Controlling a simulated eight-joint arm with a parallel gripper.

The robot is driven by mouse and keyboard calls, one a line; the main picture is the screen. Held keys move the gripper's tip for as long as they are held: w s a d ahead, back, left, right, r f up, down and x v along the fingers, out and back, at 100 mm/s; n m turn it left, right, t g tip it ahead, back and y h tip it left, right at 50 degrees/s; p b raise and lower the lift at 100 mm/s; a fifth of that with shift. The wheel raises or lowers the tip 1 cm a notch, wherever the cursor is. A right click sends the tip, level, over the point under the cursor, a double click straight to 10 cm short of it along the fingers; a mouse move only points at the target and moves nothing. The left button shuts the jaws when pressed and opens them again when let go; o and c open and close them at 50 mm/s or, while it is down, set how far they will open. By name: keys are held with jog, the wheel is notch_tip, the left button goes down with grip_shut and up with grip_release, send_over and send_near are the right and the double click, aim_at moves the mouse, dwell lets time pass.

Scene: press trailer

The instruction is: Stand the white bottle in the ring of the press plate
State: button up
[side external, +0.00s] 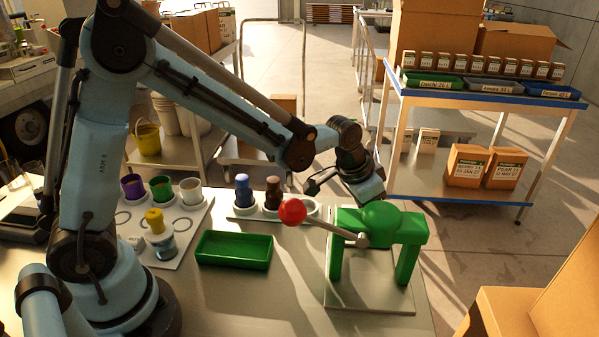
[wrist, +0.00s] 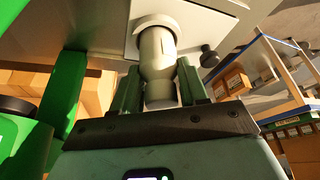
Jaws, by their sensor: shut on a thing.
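The white bottle (wrist: 157,68) is between the two dark green fingers of my gripper (wrist: 160,88) in the wrist view, and the jaws are shut on it. Its far end meets or overlaps a pale ring (wrist: 160,22) on the light plate (wrist: 112,22). I cannot tell whether it is seated inside the ring. In the side view my gripper (side external: 366,188) reaches down behind the green press (side external: 381,217), which hides the fingers and the bottle. The press plate (side external: 372,294) lies under the press, and its lever with a red ball (side external: 292,211) points left.
A blue bottle (side external: 243,191) and a brown bottle (side external: 273,193) stand in a pale rack left of the press. A green tray (side external: 235,250) sits in front of them. Cups and a yellow-topped bottle (side external: 155,221) are further left. A trolley (side external: 487,97) with boxes stands behind.

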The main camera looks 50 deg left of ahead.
jog(key=shift+f, duration=0.15)
jog(key=o, duration=1.1)
jog(key=shift+o, duration=0.2)
jog(key=v, duration=1.2)
jog(key=s+a+f+n+t, duration=0.1)
jog(key=s+a, duration=0.3)
jog(key=s, duration=0.2)
jog(key=s+a+f+n+t+y, duration=0.1)
jog(key=s+a+n, duration=0.1)
jog(key=s, duration=0.4)
jog(key=shift+s+a+n+t, duration=0.3)
jog(key=shift+a+t, duration=0.1)
jog(key=shift+a, duration=0.5)
jog(key=shift+f, duration=0.1)
